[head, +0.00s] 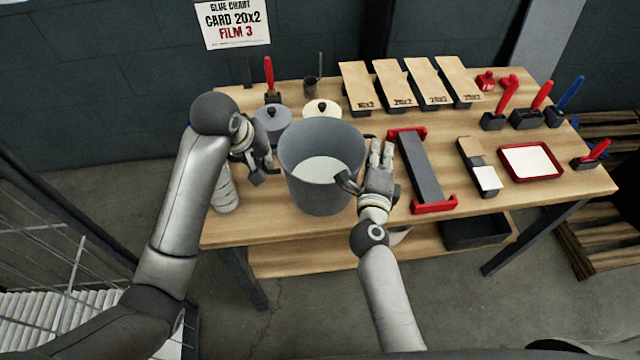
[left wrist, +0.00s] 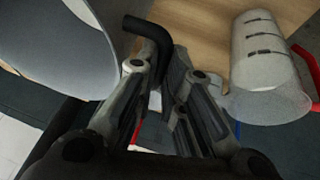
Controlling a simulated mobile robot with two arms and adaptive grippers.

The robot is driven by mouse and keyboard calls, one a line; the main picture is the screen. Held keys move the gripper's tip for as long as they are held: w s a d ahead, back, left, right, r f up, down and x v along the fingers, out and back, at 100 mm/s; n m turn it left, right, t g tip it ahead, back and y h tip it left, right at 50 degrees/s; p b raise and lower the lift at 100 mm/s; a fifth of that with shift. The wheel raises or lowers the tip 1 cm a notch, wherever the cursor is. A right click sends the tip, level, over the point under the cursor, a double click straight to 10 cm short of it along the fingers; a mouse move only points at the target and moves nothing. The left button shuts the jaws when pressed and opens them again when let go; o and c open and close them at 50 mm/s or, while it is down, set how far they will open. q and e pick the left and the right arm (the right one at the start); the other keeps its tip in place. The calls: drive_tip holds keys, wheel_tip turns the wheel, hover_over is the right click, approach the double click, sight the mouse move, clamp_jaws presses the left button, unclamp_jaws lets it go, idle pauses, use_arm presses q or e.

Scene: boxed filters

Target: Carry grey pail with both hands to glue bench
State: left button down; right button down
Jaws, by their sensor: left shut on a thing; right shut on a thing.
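The grey pail (head: 318,197) is upright over the front part of the wooden glue bench (head: 460,217), with something whitish inside. Whether its base touches the bench top cannot be told. My left gripper (head: 262,172) is at the pail's left side, shut on a dark side handle. In the left wrist view the dark handle (left wrist: 150,30) runs between the fingers of that gripper (left wrist: 160,75), with the pail wall (left wrist: 60,45) at left. My right gripper (head: 358,182) is at the pail's right side, shut on its other dark handle (head: 345,181).
A pale graduated cup (head: 226,192) stands left of the pail. A lidded grey pot (head: 271,121) and a cream-lidded pot (head: 321,108) are behind it. A red-ended grey fixture (head: 420,170) lies close to the right. A red tray (head: 530,162) is farther right.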

drive_tip(key=shift+a+f+m+g+h, duration=0.1)
drive_tip(key=shift+m+g+h, duration=0.2)
drive_tip(key=shift+s, duration=0.4)
drive_tip(key=shift+w+f, duration=0.15)
drive_tip(key=shift+f, duration=0.1)
use_arm(q)
drive_tip(key=shift+a+f, duration=0.2)
drive_tip(key=shift+f, duration=0.7)
drive_tip(key=shift+a+f, duration=0.2)
drive_tip(key=shift+f, duration=0.7)
use_arm(e)
drive_tip(key=shift+w+f, duration=0.1)
drive_tip(key=shift+f, duration=1.25)
use_arm(q)
drive_tip(key=c, duration=1.8)
unclamp_jaws()
use_arm(e)
drive_tip(key=c, duration=1.8)
unclamp_jaws()
use_arm(q)
drive_tip(key=shift+o, duration=1.4)
drive_tip(key=shift+s+d, duration=0.1)
drive_tip(key=shift+s, duration=0.05)
use_arm(e)
drive_tip(key=shift+o, duration=1.4)
drive_tip(key=shift+a, duration=0.1)
use_arm(q)
drive_tip(key=shift+d, duration=0.1)
